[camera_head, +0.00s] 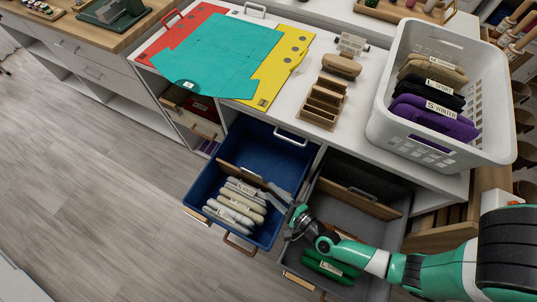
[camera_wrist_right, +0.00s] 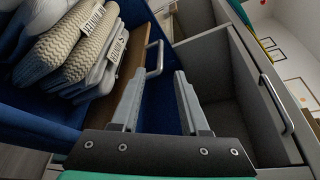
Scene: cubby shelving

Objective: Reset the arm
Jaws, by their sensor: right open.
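My right gripper (camera_head: 285,193) reaches in from the right in the head view, over the space between an open blue drawer and an open grey drawer. In the right wrist view its two fingers (camera_wrist_right: 158,100) stand apart with nothing between them. The blue drawer (camera_head: 203,187) holds several folded light-coloured items (camera_head: 237,205) with labels, which also show in the wrist view (camera_wrist_right: 75,45). The grey drawer (camera_head: 375,240) holds folded green items (camera_head: 330,267). My left gripper is not in view.
A white counter carries a white basket (camera_head: 387,113) of folded garments, a wooden organizer (camera_head: 322,103), a brush (camera_head: 341,66) and a teal folding board (camera_head: 222,50) over red and yellow panels. A wooden divider (camera_head: 358,197) stands in the grey drawer. The floor at left is clear.

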